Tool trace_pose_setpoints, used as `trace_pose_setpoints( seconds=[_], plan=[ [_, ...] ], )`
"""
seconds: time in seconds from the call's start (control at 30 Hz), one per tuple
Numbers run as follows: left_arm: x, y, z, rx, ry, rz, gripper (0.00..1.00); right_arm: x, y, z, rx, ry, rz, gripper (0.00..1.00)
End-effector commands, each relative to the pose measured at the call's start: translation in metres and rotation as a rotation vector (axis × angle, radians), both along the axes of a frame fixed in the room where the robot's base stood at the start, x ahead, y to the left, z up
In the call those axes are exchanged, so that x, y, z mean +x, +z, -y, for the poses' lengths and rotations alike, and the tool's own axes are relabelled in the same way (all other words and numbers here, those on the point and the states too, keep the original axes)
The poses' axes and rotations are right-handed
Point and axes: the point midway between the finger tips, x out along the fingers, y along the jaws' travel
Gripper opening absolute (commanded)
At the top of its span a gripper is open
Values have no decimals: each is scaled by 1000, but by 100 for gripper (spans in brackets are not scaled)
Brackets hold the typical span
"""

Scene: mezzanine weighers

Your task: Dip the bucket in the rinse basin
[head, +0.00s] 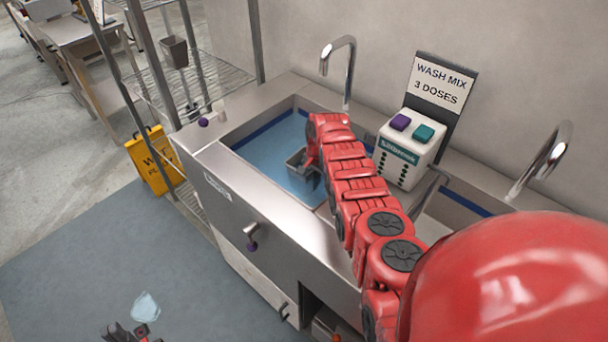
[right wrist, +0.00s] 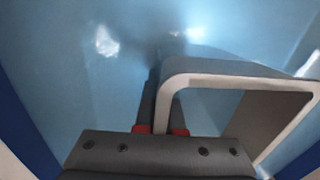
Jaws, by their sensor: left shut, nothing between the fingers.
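The rinse basin (head: 229,142) is a steel sink with blue water. A small grey bucket (head: 296,163) is in it, low at the water. Much of the bucket is hidden behind my right arm. In the right wrist view the bucket's pale rim (right wrist: 215,70) and dark inside show, with blue water around it. My right gripper (right wrist: 158,115) is at the bucket's rim on one side and looks shut on it; in the head view its fingers are mostly hidden. My left gripper (head: 128,332) is shut and empty, low over the floor mat at the bottom left.
A dispenser (head: 407,150) with purple and teal buttons stands behind my right arm, beside a "WASH MIX 3 DOSES" sign (head: 440,85). Two taps (head: 347,65) rise at the back. A yellow floor sign (head: 154,162) and wire rack stand left. The floor mat (head: 100,270) is mostly clear.

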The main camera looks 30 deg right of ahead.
Motion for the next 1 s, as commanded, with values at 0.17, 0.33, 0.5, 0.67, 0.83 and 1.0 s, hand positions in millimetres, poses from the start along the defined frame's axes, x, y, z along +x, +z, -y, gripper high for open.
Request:
trace_pose_setpoints(
  seconds=[0.17, 0.33, 0.5, 0.67, 0.83, 1.0],
  plan=[
    [0, 21, 0, 0, 0, 0, 0, 1, 23, 0, -1, 0, 3, 0],
    [0, 35, 0, 0, 0, 0, 0, 0, 38, 0, -1, 0, 1, 0],
    [0, 49, 0, 0, 0, 0, 0, 0, 54, -1, 1, 0, -1, 0],
    [0, 60, 0, 0, 0, 0, 0, 0, 70, 0, 0, 1, 0, 0],
    [0, 73, 0, 0, 0, 0, 0, 1, 86, 0, -1, 1, 3, 0],
    [0, 83, 0, 0, 0, 0, 0, 1, 102, 0, -1, 1, 1, 0]
  ],
)
